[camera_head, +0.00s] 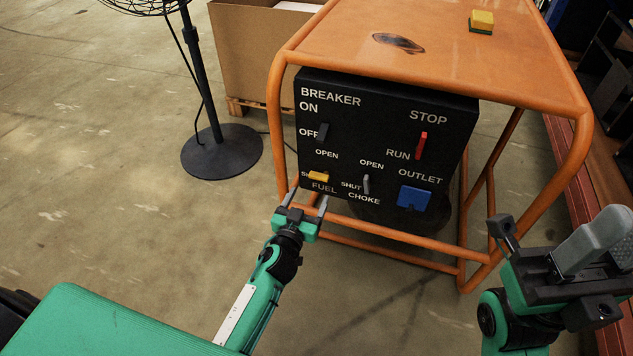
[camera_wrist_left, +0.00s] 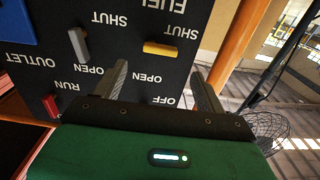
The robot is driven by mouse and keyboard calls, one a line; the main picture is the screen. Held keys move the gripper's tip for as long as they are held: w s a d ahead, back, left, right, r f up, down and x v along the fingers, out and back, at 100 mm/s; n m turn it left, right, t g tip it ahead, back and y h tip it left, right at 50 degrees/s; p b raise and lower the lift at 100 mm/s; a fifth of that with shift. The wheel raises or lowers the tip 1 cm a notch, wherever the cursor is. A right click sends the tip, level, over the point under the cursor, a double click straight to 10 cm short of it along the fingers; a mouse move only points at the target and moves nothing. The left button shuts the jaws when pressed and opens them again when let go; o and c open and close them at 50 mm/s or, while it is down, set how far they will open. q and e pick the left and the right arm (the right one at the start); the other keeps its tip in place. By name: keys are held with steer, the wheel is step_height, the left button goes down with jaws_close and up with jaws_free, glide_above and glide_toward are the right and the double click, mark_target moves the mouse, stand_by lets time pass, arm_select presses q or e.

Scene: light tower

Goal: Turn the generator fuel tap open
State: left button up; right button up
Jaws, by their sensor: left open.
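The fuel tap is a small yellow lever (camera_head: 318,176) low on the left of the generator's black panel (camera_head: 385,110). It lies roughly horizontal above the FUEL label and beside SHUT, with OPEN above it. In the left wrist view, where the lettering is upside down, the tap (camera_wrist_left: 160,49) lies across, just ahead of my fingers. My left gripper (camera_head: 309,195) is open and empty, just below and in front of the tap, its fingers (camera_wrist_left: 160,68) spread to either side and apart from it. My right gripper (camera_head: 545,250) is at the lower right, away from the panel; its jaws are unclear.
The panel also holds a grey choke lever (camera_head: 366,184), a black breaker switch (camera_head: 323,132), a red lever (camera_head: 421,146) and a blue outlet (camera_head: 414,197). An orange tube frame (camera_head: 274,120) surrounds it. A fan stand (camera_head: 222,152) and a cardboard box (camera_head: 240,50) stand left.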

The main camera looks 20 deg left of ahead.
mark_target(317, 178)
arm_select(q)
steer(key=w+b, duration=0.1)
steer(key=w, duration=0.6)
steer(key=shift+w+d, duration=0.1)
steer(key=shift+w, duration=0.15)
steer(key=c, duration=1)
